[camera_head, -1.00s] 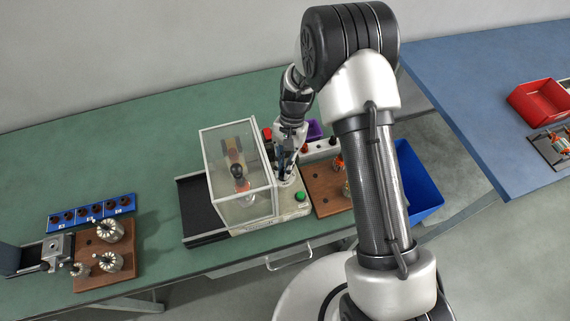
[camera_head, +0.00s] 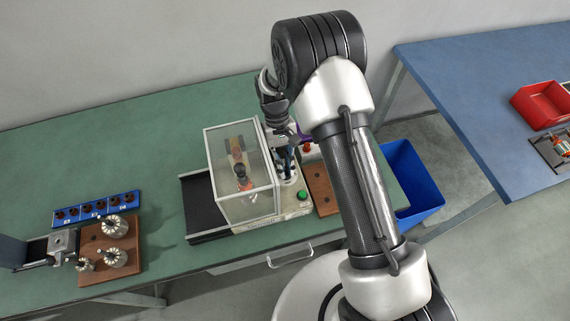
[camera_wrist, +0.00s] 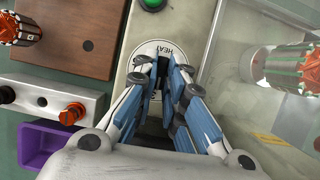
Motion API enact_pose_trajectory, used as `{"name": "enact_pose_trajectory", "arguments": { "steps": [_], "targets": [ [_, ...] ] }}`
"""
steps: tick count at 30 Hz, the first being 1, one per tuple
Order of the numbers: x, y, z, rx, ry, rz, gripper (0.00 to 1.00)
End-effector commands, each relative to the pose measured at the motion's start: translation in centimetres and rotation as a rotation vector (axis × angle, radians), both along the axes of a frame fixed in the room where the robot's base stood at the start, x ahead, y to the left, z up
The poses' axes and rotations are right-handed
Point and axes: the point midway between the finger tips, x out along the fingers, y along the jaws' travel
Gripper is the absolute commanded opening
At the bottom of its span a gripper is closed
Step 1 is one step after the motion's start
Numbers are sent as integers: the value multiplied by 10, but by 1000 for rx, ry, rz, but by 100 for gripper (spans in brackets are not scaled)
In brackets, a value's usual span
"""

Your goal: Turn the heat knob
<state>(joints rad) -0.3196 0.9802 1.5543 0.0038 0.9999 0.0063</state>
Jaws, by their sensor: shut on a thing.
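The heat knob is hidden between my fingers; the white round plate marked HEAT (camera_wrist: 172,48) shows around the fingertips in the wrist view. My gripper (camera_wrist: 160,68) points down at this plate, its blue-padded fingers closed in on the knob. In the head view my gripper (camera_head: 287,172) is at the control panel on the right side of the winding machine (camera_head: 270,217), just behind its green button (camera_head: 302,195). The green button also shows at the top of the wrist view (camera_wrist: 152,3).
A clear guard box (camera_head: 240,205) stands close left of my gripper, with an armature inside. A brown board (camera_head: 319,188) is close right, partly behind my arm. A grey box with a red-orange knob (camera_wrist: 71,113) and a purple bin (camera_wrist: 47,145) are near the gripper.

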Motion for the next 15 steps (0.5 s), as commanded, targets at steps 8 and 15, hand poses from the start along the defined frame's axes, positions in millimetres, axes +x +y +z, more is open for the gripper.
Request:
{"name": "enact_pose_trajectory", "arguments": {
  "steps": [8, 15],
  "targets": [
    [0, 0, 0, 0, -1, 17, 0],
    [0, 0, 0, 0, -1, 16, 11]
  ]
}}
